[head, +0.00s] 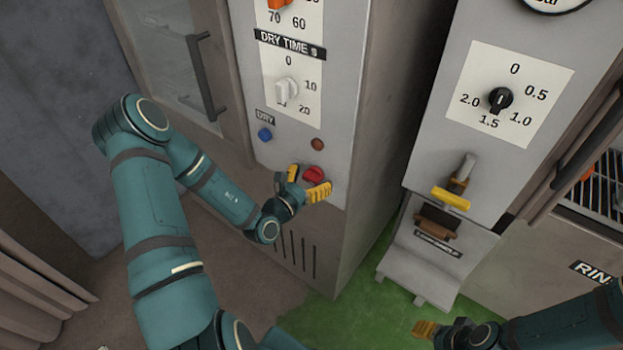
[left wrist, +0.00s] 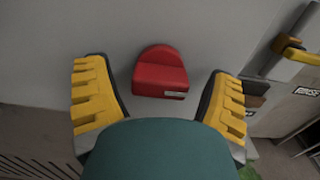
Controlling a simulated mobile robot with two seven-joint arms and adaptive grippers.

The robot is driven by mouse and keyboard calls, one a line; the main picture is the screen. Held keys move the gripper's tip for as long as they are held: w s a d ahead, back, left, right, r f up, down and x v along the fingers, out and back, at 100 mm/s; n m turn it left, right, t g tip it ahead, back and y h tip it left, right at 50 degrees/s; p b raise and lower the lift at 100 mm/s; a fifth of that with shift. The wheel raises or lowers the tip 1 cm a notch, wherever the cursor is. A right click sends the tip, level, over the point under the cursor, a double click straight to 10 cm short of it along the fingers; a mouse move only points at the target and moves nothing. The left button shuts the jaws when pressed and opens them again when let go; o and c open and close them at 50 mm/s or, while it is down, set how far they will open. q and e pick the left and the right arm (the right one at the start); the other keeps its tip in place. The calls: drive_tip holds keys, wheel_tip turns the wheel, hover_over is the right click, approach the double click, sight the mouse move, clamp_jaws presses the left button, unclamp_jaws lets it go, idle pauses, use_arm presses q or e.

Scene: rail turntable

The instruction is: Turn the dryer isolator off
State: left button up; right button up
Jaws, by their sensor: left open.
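The dryer isolator is a red rotary knob (head: 312,174) low on the grey dryer panel, under the blue button. In the left wrist view the red knob (left wrist: 161,73) sits between the two yellow-padded fingers, with clear gaps on both sides. My left gripper (head: 306,188) is open at the panel around the knob, not closed on it; how far the fingertips reach past the knob is hard to tell. My right gripper (head: 440,330) is at the bottom right, only partly visible, away from the dryer, and its opening is unclear.
Above the isolator are a blue button (head: 265,134), a dark red lamp (head: 318,144) and a white dry time dial (head: 287,91). A grey machine with a black dial (head: 500,99) and a yellow-handled lever (head: 451,199) stands right. Green floor (head: 361,310) lies between.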

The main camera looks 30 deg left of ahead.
use_arm(q)
drive_tip(key=c, duration=1.2)
drive_tip(key=shift+r+n+p, duration=0.1)
drive_tip(key=shift+n+p, duration=0.3)
drive_tip(key=shift+p, duration=0.4)
drive_tip(key=n+p, duration=0.6)
drive_tip(key=shift+p, duration=0.4)
drive_tip(key=n+p, duration=0.2)
drive_tip(key=shift+n, duration=0.3)
drive_tip(key=n+p, duration=0.2)
drive_tip(key=shift+n, duration=0.4)
drive_tip(key=n+p, duration=0.1)
drive_tip(key=n, duration=0.2)
drive_tip(key=shift+n+p, duration=0.55)
drive_tip(key=shift+n, duration=0.75)
